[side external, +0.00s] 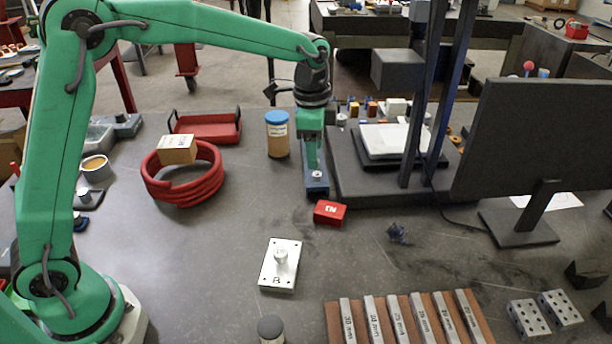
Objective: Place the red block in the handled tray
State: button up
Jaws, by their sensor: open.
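The red block (330,213) lies on the grey table near the middle of the view, with white marking on its top. My gripper (317,188) points down just behind the block. It is open, and nothing shows between its fingers. It looks close to the block, but I cannot tell whether it touches it. The handled tray (207,128) is red and shallow with dark handles at its ends. It sits at the back left, behind the coil of red hose, and looks empty.
A red hose coil (185,190) with a cardboard box (177,149) on it stands before the tray. A brown jar with a blue lid (277,135) stands between tray and gripper. A white plate (281,264) lies in front. A monitor (540,135) stands right.

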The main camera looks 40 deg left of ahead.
jog(key=s+a+r+n+t, duration=0.1)
jog(key=s+a+r+n, duration=0.1)
jog(key=s, duration=0.6)
jog(key=s+a+r+n+t, duration=0.2)
jog(key=s+a+n, duration=0.2)
jog(key=s, duration=0.5)
jog(key=s+a+r+n+t, duration=0.1)
jog(key=s+a+n, duration=0.3)
jog(key=s, duration=0.5)
jog(key=shift+r+n+t, duration=0.4)
jog(key=shift+r+n, duration=0.2)
jog(key=shift+r, duration=0.3)
jog(key=shift+o, duration=0.3)
jog(key=shift+s+f, duration=0.25)
jog(key=shift+s, duration=0.15)
jog(key=o, duration=0.7)
